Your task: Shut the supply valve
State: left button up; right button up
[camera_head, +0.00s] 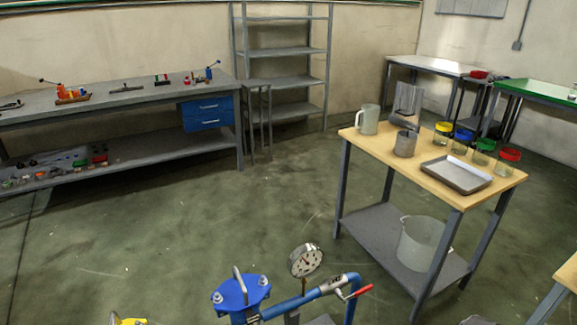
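A valve with a red lever handle (359,292) sits on a blue pipe (300,301) at the bottom centre. I cannot tell whether this is the supply valve, nor whether it is open or shut. The pipe runs from a blue bolted lid (241,293) with a metal loop handle, and bends down at its right end. A round white dial gauge (305,260) stands above the pipe; its reading is too small to tell. A yellow part (128,320) is cut off by the bottom edge. Neither of my grippers is in view.
A wooden-topped table (403,158) stands right of the pipe, with jugs, a tray (456,174), several colour-rimmed jars and a bucket (421,243) below. A workbench (130,93) and shelf rack (285,52) line the back. The green floor between is clear.

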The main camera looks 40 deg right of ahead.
aim_at(358, 293)
jog(key=z, duration=0.9)
